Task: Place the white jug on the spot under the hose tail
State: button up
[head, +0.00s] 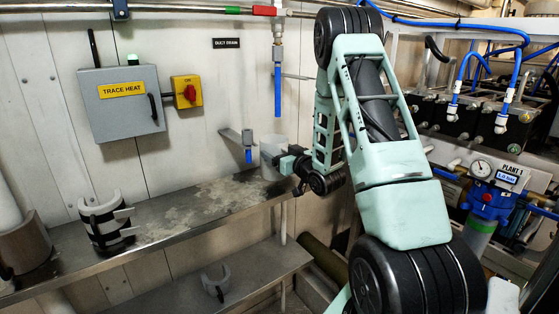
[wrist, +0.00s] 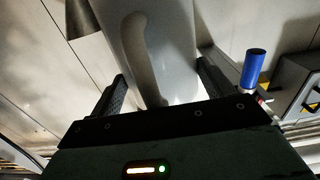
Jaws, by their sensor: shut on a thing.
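The white jug (head: 270,158) is upright or nearly so at the right part of the steel shelf, beside the wall. My gripper (head: 292,163) comes from the right and is shut on it. In the wrist view the jug (wrist: 175,50) fills the space between the two fingers (wrist: 162,88), its handle facing the camera. A blue hose tail (head: 278,90) hangs from a valve above the jug. A blue tail shows right of the jug in the wrist view (wrist: 254,68). I cannot tell whether the jug's base touches the shelf.
The shelf (head: 190,215) is stained and bare left of the jug. A banded grey holder (head: 103,220) stands at its left. A trace heat box (head: 120,103) and yellow switch (head: 187,92) are on the wall. Pipes and a gauge (head: 481,168) crowd the right.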

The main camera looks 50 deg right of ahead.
notch_tip(320, 180, down, 2)
jog(key=shift+f, duration=0.2)
jog(key=shift+w+d+f+p, duration=0.1)
jog(key=shift+w+f+p, duration=0.05)
jog(key=shift+p, duration=0.2)
jog(key=shift+f, duration=0.1)
jog(key=shift+f+b, duration=0.2)
jog(key=shift+b, duration=0.1)
jog(key=o, duration=1)
jog(key=shift+r, duration=0.15)
